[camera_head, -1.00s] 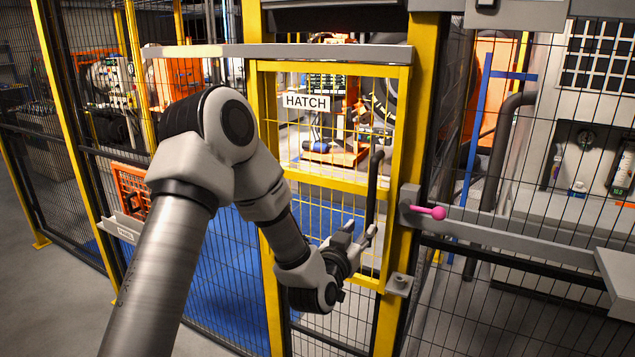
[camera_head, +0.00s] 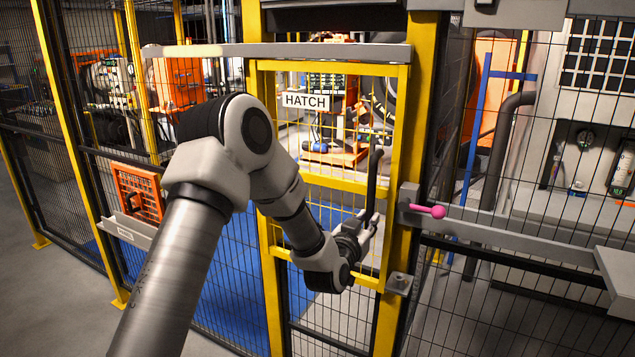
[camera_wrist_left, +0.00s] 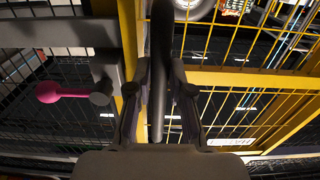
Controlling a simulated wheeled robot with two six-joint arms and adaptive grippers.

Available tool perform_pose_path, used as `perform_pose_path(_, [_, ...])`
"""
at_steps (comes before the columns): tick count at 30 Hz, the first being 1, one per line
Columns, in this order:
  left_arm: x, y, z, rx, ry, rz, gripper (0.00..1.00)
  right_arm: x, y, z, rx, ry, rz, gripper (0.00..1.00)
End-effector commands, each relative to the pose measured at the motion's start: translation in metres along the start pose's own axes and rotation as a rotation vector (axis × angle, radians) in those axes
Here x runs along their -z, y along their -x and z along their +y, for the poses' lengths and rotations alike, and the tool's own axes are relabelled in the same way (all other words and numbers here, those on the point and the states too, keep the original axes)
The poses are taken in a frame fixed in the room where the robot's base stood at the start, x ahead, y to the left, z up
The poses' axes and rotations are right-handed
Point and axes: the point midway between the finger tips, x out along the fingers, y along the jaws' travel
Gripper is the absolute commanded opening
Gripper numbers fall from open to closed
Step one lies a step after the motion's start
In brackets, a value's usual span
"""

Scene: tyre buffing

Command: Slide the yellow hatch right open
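The yellow hatch (camera_head: 340,183) fills the opening under a grey rail and stands against the yellow post on its right. Its white sign (camera_head: 306,101) reads HATCH. A black upright handle (camera_head: 373,180) is on its right side. My left gripper (camera_head: 366,232) is at the lower part of the handle. In the left wrist view, the handle (camera_wrist_left: 160,70) stands between the two fingers of my left gripper (camera_wrist_left: 160,95), with narrow gaps showing on both sides. The fingers look open around it. My right gripper is not in view.
A pink knob (camera_head: 430,211) sticks out from a grey bracket on the post, close to the right of the handle; it also shows in the left wrist view (camera_wrist_left: 62,92). A grey rail (camera_head: 280,52) runs along the top. Mesh fence stands on both sides.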

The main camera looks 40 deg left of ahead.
Motion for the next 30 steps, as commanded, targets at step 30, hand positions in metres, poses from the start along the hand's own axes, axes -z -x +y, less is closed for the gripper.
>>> perform_pose_path(30, [0.002, 0.0, -0.071, 0.003, 0.003, 0.001, 0.0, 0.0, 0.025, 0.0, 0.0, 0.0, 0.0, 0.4])
